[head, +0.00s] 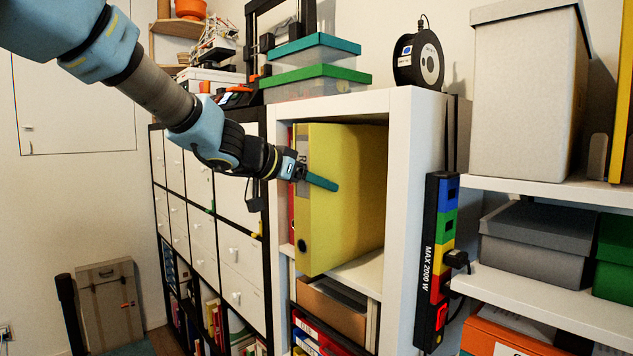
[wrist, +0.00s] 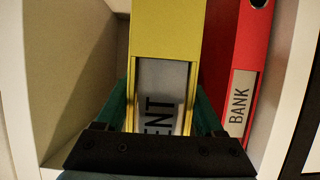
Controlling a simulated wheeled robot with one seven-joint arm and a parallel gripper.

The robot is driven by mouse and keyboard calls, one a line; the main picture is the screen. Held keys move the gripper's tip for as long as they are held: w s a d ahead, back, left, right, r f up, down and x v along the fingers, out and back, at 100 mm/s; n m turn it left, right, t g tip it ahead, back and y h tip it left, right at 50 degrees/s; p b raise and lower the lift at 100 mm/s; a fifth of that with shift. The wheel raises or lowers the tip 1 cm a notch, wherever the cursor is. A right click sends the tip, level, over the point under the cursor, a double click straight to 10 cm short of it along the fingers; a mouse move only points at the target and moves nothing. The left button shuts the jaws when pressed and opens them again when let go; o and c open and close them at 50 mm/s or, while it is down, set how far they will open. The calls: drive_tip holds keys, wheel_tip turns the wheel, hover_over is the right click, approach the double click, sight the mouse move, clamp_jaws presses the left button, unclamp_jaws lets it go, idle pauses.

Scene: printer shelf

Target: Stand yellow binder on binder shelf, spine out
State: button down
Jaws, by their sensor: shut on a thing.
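The yellow binder (head: 345,220) stands upright in the upper compartment of the white binder shelf (head: 404,140). Its broad side faces the head camera and its spine faces out of the opening. In the wrist view the yellow binder (wrist: 166,28) shows a spine label, partly hidden, ending in "ENT". My gripper (head: 316,180) is shut on the binder near its spine, with a green finger on each side in the wrist view (wrist: 162,110). The spine end seems to stick out slightly past the shelf front. I cannot tell whether its bottom touches the board.
A red binder labelled "BANK" (wrist: 240,75) stands beside the yellow one, at its left in the head view. The compartment has free room on the other side. A cardboard box (head: 330,308) sits below. A power strip (head: 436,262) hangs on the shelf's right outer side.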

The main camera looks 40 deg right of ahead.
unclamp_jaws()
idle(0.3)
drive_tip(key=v, duration=1)
drive_tip(key=shift+a, duration=0.4)
drive_tip(key=shift+w+r, duration=0.1)
